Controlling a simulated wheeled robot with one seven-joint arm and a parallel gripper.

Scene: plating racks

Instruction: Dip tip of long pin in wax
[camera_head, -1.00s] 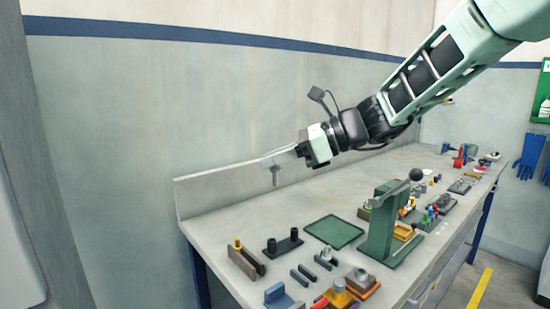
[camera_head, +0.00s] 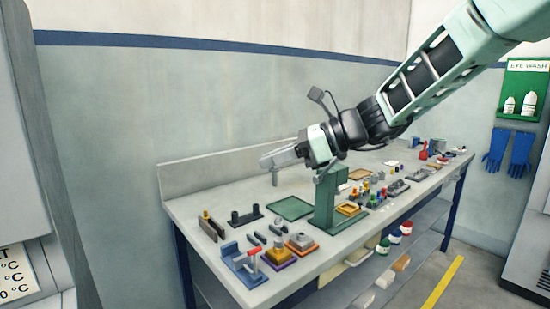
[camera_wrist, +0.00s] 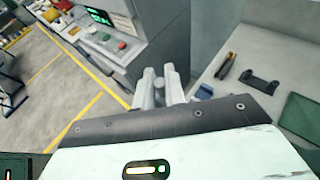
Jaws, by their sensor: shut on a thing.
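My gripper (camera_head: 272,162) is above the left part of the bench, with its fingers pointing left. It is shut on the long pin (camera_head: 275,178), a thin grey pin hanging point-down below the fingertips, clear of the bench top. In the wrist view my gripper (camera_wrist: 159,86) shows both fingers with the pin's round grey head (camera_wrist: 159,84) between them; the shaft is hidden there. I cannot tell any wax among the small bench items.
The bench (camera_head: 190,207) holds a dark green tray (camera_head: 289,208), a green press (camera_head: 330,196) and a blue fixture with a red handle (camera_head: 244,262). Square bases with metal cups (camera_head: 301,242) stand nearby. A control panel (camera_wrist: 110,33) is behind the fingers in the wrist view.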

